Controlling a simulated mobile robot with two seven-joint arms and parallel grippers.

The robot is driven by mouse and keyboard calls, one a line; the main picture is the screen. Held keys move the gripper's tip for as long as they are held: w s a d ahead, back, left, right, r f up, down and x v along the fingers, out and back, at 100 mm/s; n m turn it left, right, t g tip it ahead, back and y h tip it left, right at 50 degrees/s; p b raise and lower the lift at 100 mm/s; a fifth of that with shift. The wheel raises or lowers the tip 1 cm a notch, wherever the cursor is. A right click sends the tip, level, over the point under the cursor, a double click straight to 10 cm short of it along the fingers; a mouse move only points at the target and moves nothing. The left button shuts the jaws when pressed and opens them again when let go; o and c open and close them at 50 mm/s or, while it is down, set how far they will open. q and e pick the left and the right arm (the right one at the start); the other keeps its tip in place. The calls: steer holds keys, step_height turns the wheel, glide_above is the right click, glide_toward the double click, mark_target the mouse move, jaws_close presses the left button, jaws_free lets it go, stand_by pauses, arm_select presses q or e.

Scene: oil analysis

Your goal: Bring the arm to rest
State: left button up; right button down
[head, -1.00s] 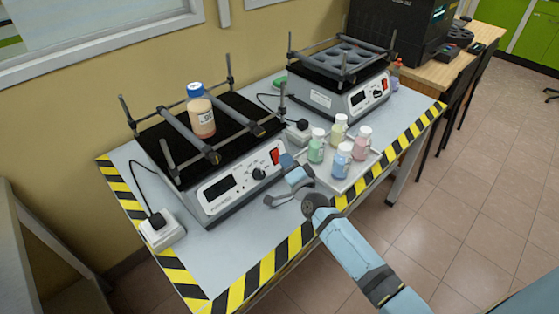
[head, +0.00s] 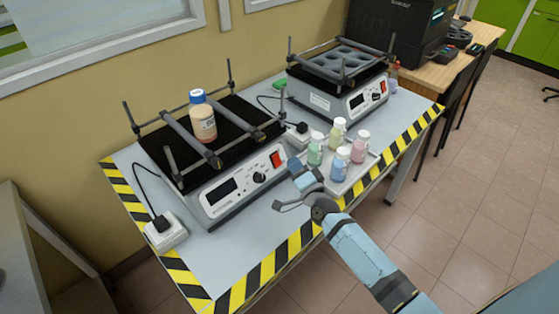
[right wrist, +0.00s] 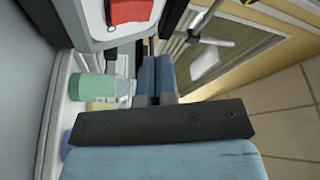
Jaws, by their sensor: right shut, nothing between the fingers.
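My right arm (head: 362,255) reaches in from the lower right of the head view, over the table's front edge. My right gripper (head: 297,168) is shut and empty, just in front of the near shaker's control panel and left of the tray of bottles. In the right wrist view its two blue fingers (right wrist: 156,80) lie together with nothing between them. The near shaker (head: 230,185) carries a bottle with a blue cap (head: 203,118) standing on its black platform between the bars. My left gripper is not in view.
Several small capped bottles, one of them green (head: 315,150), stand on a tray (head: 345,184) right of the gripper. A second shaker (head: 345,98) stands behind. A white power socket (head: 165,233) lies at the table's left. The table's striped front edge (head: 270,262) is clear.

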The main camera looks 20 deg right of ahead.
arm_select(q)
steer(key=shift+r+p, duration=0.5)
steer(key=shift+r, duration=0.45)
arm_select(e)
steer(key=shift+s+d+r, duration=0.3)
steer(key=shift+s+r, duration=0.35)
steer(key=shift+s, duration=0.25)
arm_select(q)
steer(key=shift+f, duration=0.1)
